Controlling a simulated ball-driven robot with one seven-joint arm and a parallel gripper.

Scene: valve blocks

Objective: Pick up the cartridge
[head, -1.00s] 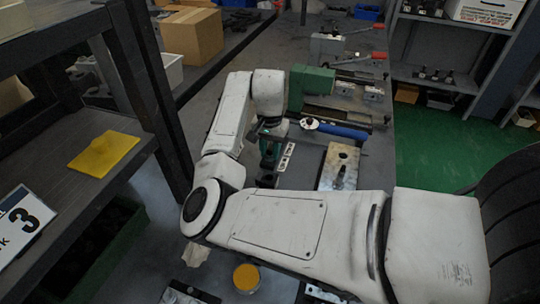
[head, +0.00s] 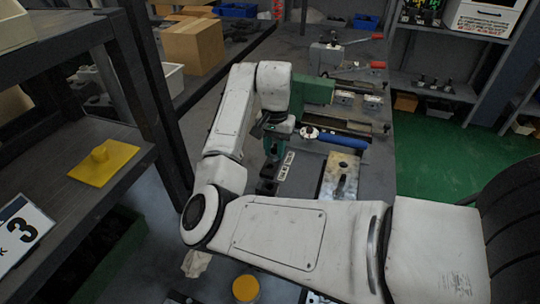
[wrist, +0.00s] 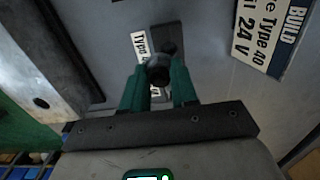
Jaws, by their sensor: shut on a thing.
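The cartridge (wrist: 158,70) is a small dark, round-ended piece between the green fingers in the wrist view. My gripper (wrist: 158,82) is shut on it. In the head view my gripper (head: 273,150) is over the middle of the bench, above a dark block with a white label strip beside it. The cartridge cannot be made out in the head view at this size. In the wrist view a dark block (wrist: 168,38) lies beyond the fingertips, with a label reading "Type" beside it.
A metal plate with a slot (head: 342,172) lies right of my gripper. A build label (wrist: 268,35) is on the bench. A yellow plate (head: 103,163) is on the left shelf.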

